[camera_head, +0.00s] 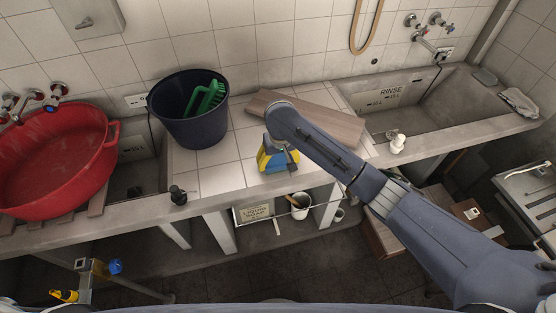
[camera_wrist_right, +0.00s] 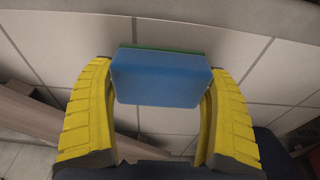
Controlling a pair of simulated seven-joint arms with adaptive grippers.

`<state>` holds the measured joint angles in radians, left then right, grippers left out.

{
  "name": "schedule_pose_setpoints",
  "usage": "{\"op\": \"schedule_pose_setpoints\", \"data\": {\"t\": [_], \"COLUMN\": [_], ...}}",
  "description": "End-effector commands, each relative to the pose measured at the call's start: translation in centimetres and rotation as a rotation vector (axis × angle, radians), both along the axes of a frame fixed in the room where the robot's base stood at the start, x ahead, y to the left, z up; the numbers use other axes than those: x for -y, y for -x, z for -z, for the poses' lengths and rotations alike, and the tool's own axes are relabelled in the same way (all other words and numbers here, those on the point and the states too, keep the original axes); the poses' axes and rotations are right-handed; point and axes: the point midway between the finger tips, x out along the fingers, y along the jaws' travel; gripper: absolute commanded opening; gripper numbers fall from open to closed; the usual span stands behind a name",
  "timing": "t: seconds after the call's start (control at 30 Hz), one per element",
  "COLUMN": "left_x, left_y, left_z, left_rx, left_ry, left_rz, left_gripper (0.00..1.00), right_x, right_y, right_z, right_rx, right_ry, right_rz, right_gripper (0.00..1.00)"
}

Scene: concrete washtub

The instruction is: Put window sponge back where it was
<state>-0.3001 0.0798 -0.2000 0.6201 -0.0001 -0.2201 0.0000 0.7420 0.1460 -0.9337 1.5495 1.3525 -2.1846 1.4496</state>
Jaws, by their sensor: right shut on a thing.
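The window sponge is a blue block with a thin green layer; in the right wrist view the sponge (camera_wrist_right: 160,78) sits between the yellow fingertips of my right gripper (camera_wrist_right: 158,95). In the head view my right gripper (camera_head: 277,163) is over the front part of the tiled counter, pointing down. It is shut on the sponge, and a little of the blue sponge (camera_head: 279,163) shows between the fingers. I cannot tell whether the sponge touches the tiles.
A dark bucket (camera_head: 187,128) with a green brush (camera_head: 207,97) stands left of the gripper. A wooden board (camera_head: 330,125) lies behind it. A red tub (camera_head: 50,165) is far left. A soap bottle (camera_head: 397,143) stands by the rinse basin (camera_head: 440,105).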

Motion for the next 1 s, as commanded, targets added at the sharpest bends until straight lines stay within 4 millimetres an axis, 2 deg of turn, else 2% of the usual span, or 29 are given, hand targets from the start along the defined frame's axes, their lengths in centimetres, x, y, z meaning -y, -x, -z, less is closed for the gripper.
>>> {"op": "schedule_pose_setpoints", "data": {"t": [0.03, 0.07, 0.17, 0.43, 0.57, 1.0], "left_x": [0.0, 0.0, 0.0, 0.0, 0.0, 0.0], "left_y": [0.0, 0.0, 0.0, 0.0, 0.0, 0.0], "left_z": [0.0, 0.0, 0.0, 0.0, 0.0, 0.0], "left_rx": [0.000, 0.000, 0.000, 0.000, 0.000, 0.000], "left_ry": [0.000, 0.000, 0.000, 0.000, 0.000, 0.000], "left_rz": [0.000, 0.000, 0.000, 0.000, 0.000, 0.000], "left_gripper": [0.67, 0.67, 0.67, 0.67, 0.67, 0.67], "right_x": [0.0, 0.0, 0.0, 0.0, 0.1, 0.4], "right_y": [0.0, 0.0, 0.0, 0.0, 0.0, 1.1], "right_z": [0.2, 0.1, 0.1, 0.0, -1.0, -8.2], "right_rx": [-0.001, -0.001, -0.001, 0.000, 0.002, 0.005], "right_ry": [0.001, 0.001, 0.001, 0.000, 0.001, 0.002], "right_rz": [0.000, 0.000, 0.000, 0.000, -0.002, -0.002], "right_gripper": [0.58, 0.90, 1.00, 1.00, 1.00, 1.00]}}
